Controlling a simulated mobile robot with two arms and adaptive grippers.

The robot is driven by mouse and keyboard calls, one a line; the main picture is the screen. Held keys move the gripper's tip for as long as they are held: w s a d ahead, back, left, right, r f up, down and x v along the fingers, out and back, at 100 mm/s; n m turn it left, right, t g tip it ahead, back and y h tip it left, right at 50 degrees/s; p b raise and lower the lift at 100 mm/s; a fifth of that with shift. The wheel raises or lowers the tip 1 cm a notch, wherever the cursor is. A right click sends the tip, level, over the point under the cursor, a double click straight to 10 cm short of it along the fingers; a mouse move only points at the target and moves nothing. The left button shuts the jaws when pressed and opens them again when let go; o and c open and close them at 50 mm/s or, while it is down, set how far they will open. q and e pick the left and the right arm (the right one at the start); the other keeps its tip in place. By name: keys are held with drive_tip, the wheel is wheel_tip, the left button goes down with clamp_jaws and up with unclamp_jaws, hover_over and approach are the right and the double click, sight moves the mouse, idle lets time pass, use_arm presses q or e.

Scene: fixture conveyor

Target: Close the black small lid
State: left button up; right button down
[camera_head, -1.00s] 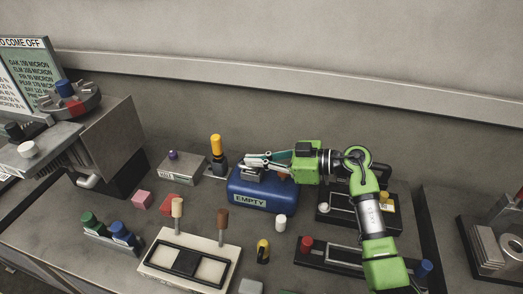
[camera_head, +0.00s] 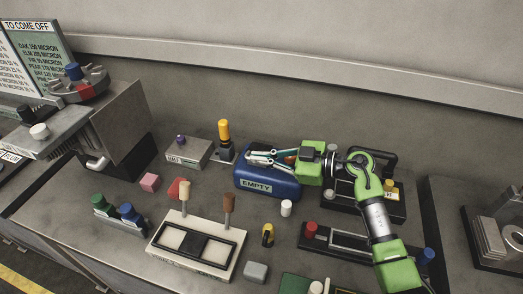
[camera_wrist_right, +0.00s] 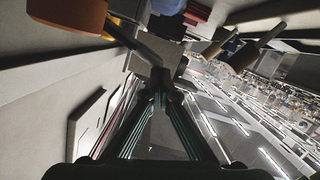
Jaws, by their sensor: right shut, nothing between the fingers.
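My right gripper (camera_head: 252,157) is shut and empty, lying nearly level just over the top of a blue box (camera_head: 268,185) labelled EMPTY. Its fingers hide part of the box top, and I cannot tell whether they touch it. In the right wrist view the closed fingertips (camera_wrist_right: 160,92) meet in the middle, in front of a dark greyish block. A black square piece (camera_head: 191,246) sits in the middle of a white framed fixture (camera_head: 160,256). I cannot tell for sure which black part is the small lid. The left gripper is not in view.
A yellow-topped black post (camera_head: 224,132) and a grey block with a purple knob (camera_head: 187,152) stand left of the blue box. A brown-topped peg (camera_head: 229,202) and a white cylinder (camera_head: 286,208) stand in front. A black fixture lies behind my right arm.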

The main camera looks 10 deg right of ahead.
drive_tip(key=shift+s+a+f+n+t+p, duration=0.15)
drive_tip(key=shift+f+n, duration=0.1)
drive_tip(key=shift+f, duration=0.3)
drive_tip(key=shift+s+f+n+t+p, duration=0.15)
drive_tip(key=shift+f+n, duration=0.15)
drive_tip(key=shift+f, duration=0.3)
drive_tip(key=shift+s+a+f+n+p, duration=0.15)
drive_tip(key=shift+f+n, duration=0.1)
drive_tip(key=shift+f, duration=0.3)
drive_tip(key=shift+d, duration=0.1)
